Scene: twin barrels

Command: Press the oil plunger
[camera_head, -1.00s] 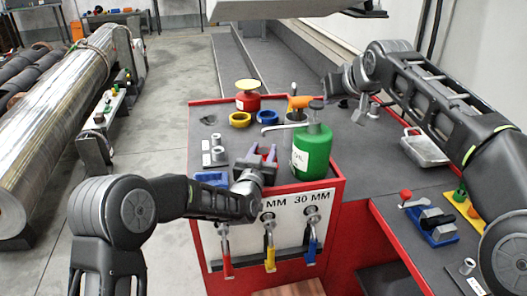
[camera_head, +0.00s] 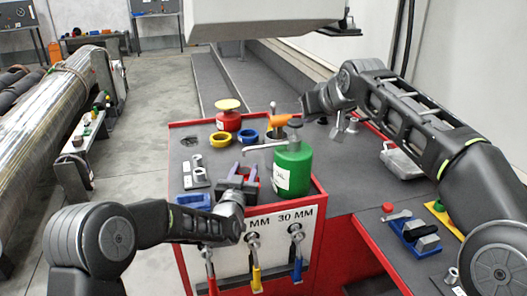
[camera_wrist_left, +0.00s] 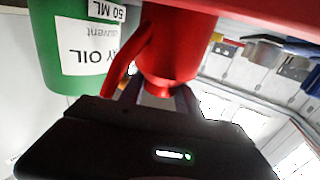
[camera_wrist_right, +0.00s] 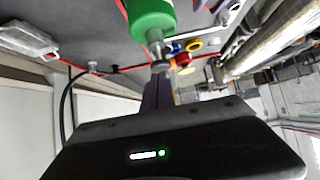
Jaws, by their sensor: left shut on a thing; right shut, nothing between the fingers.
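The green oil bottle (camera_head: 291,172) stands upright on the red-edged cabinet. A dark plunger knob (camera_head: 295,122) tops it, and a thin grey spout (camera_head: 262,145) points left. The left wrist view shows the bottle's label (camera_wrist_left: 92,48). My left gripper (camera_head: 243,170), left of the bottle, is shut on a red handled cup-like thing (camera_wrist_left: 165,60), mostly hidden in the head view. My right gripper (camera_head: 304,105) is shut and empty, its tips just above and right of the knob. In the right wrist view its fingers (camera_wrist_right: 159,80) overlap the knob; I cannot tell if they touch.
A red container with a yellow top (camera_head: 228,115), yellow and blue rings and an orange-handled tool (camera_head: 278,124) stand behind the bottle. Levers (camera_head: 253,265) hang on the front panel. A metal tray (camera_head: 402,160) lies right. Bare dark worktop lies between tray and bottle.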

